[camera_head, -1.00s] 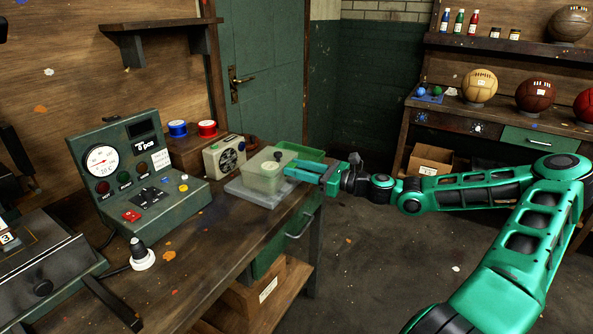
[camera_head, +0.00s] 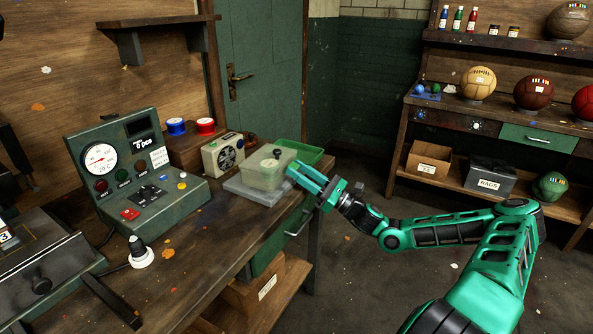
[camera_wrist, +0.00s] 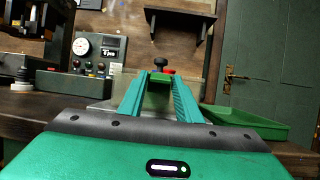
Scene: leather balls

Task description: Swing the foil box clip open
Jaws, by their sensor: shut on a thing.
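The foil box (camera_head: 263,174) is a translucent pale-green box on a grey base (camera_head: 245,192), near the far right end of the workbench. A dark knob stands at its top, also seen in the wrist view (camera_wrist: 160,63). My gripper (camera_head: 292,170) is at the box's right side, with its fingers pointing up and left at it.
A green tray (camera_head: 302,152) lies just behind the box. A cream device (camera_head: 223,155) with a round grille stands to its left. A control panel (camera_head: 135,175) stands farther left on the bench. The floor right of the bench is open.

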